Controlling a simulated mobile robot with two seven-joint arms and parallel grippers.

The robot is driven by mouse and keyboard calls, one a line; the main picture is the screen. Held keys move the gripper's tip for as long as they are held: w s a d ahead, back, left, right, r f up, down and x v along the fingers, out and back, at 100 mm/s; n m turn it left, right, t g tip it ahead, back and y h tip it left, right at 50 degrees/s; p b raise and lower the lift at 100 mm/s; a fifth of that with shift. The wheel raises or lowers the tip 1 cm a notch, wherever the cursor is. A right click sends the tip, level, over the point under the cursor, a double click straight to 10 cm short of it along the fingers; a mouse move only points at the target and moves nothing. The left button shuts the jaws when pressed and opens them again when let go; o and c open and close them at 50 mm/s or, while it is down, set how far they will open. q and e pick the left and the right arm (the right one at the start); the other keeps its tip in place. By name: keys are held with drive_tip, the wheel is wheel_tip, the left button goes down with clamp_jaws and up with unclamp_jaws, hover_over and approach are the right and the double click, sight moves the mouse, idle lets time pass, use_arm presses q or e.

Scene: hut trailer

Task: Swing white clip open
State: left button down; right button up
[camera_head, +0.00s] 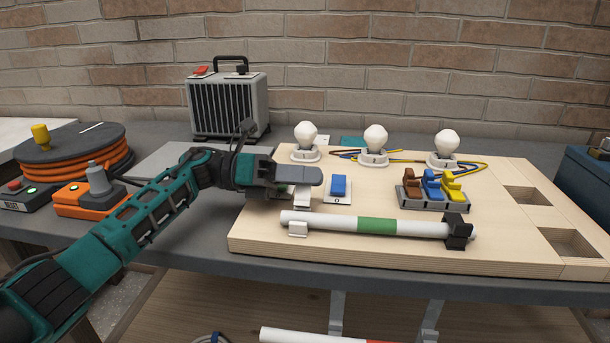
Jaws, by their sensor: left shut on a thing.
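A white clip (298,229) sits at the left end of a white tube with a green band (335,222) on the wooden board. Its lower part shows in front of the tube. A white piece (302,200), seemingly its flap, stands up behind the tube, and no white part visibly crosses over the tube. My left gripper (296,186) reaches in from the left and is shut on this white piece. The fingers hide its upper end. A black clip (458,232) wraps the tube's right end. My right gripper is not in view.
A blue switch (338,187) stands just right of my left gripper. Several bulbs (375,140) line the board's back, and coloured lever connectors (433,190) sit to the right. An orange cable reel (72,155) and a grey heater (228,105) stand left and behind.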

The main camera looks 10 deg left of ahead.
use_arm(q)
drive_tip(key=shift+w, duration=0.15)
drive_tip(key=c, duration=1)
unclamp_jaws()
drive_tip(key=a, duration=1.3)
drive_tip(key=shift+b, duration=0.45)
